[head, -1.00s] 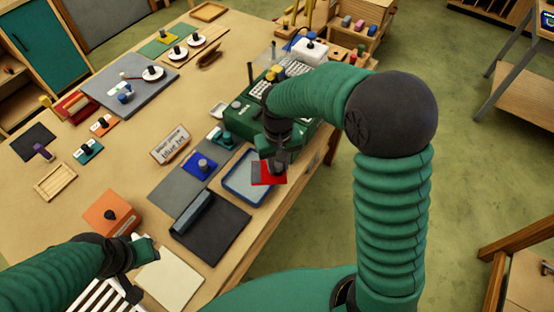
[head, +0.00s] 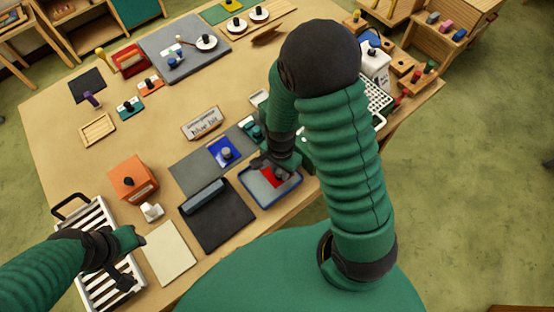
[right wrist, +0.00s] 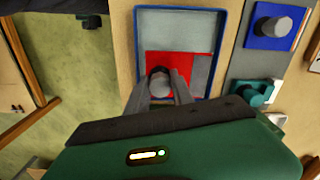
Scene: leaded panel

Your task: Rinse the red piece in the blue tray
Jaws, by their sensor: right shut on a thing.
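The blue-rimmed tray (head: 260,207) lies near the front edge of the table, with a grey inside. The red piece (head: 267,176) is within the tray's outline; I cannot tell whether it touches the bottom. My right gripper (head: 275,177) is shut on the grey knob of the red piece. In the right wrist view the red piece (right wrist: 197,66) shows flat inside the tray's rim (right wrist: 221,45), with the knob (right wrist: 160,82) between the fingers. My left gripper (head: 132,263) is open and empty, near the white slatted rack.
A black mat (head: 216,226) with a dark block lies left of the tray. A blue piece with a knob (head: 222,152) sits on a grey mat behind it. An orange box (head: 132,180), a cream sheet (head: 169,253) and a slatted rack (head: 86,218) are at left.

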